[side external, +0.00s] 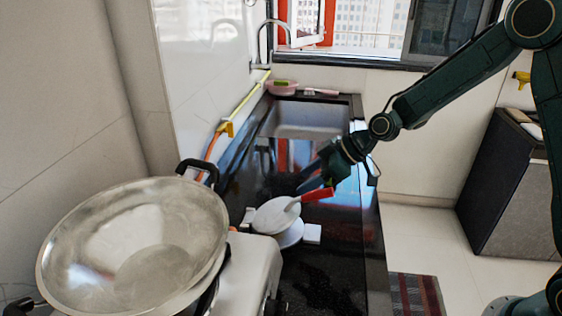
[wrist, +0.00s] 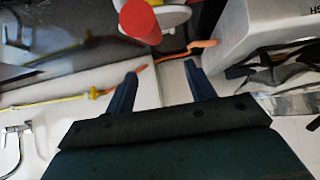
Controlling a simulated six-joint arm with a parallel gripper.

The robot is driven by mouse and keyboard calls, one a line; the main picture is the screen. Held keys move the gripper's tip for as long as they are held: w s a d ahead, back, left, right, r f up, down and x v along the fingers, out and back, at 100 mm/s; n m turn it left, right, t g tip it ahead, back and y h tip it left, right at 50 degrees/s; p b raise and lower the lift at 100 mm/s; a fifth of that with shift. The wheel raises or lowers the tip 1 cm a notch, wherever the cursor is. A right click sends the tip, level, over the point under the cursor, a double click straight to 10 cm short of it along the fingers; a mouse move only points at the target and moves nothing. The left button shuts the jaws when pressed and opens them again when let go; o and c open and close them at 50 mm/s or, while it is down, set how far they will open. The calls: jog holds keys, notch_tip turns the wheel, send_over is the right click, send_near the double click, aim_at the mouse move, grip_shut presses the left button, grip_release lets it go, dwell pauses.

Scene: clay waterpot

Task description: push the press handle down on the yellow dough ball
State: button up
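The white press stands on the black counter. Its round upper plate (side external: 275,215) is tilted up over the round base (side external: 291,233). The red press handle (side external: 318,194) sticks up to the right from the plate. It also shows at the top of the wrist view (wrist: 141,21), beside the white plate (wrist: 174,17). My gripper (side external: 306,178) is just above and behind the handle. In the wrist view my gripper (wrist: 161,77) has its two fingers apart, with nothing held between them.
A sink (side external: 306,118) lies behind the press, with a pink basin (side external: 281,88) beyond. A yellow and orange hose (side external: 245,102) runs along the wall. The counter right of the press is clear.

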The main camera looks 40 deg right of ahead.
dwell(0.6)
jog(key=shift+v, duration=3.95)
jog(key=shift+r, duration=0.1)
jog(key=shift+s+a+r, duration=0.1)
jog(key=shift+s+r, duration=0.35)
jog(key=shift+s, duration=0.05)
jog(key=s+d+r+m+h, duration=0.1)
jog(key=s+r+m+h, duration=0.1)
jog(key=s, duration=0.7)
jog(key=s+d+r+m+h, duration=0.2)
jog(key=s+r+m, duration=0.1)
jog(key=s, duration=0.6)
jog(key=s+d+r+m+g+h, duration=0.1)
jog(key=s+d+r+m+h, duration=0.1)
jog(key=s, duration=0.7)
jog(key=shift+r+m+h, duration=0.3)
jog(key=shift+r+m, duration=0.35)
jog(key=shift+m, duration=0.35)
jog(key=shift+c, duration=0.4)
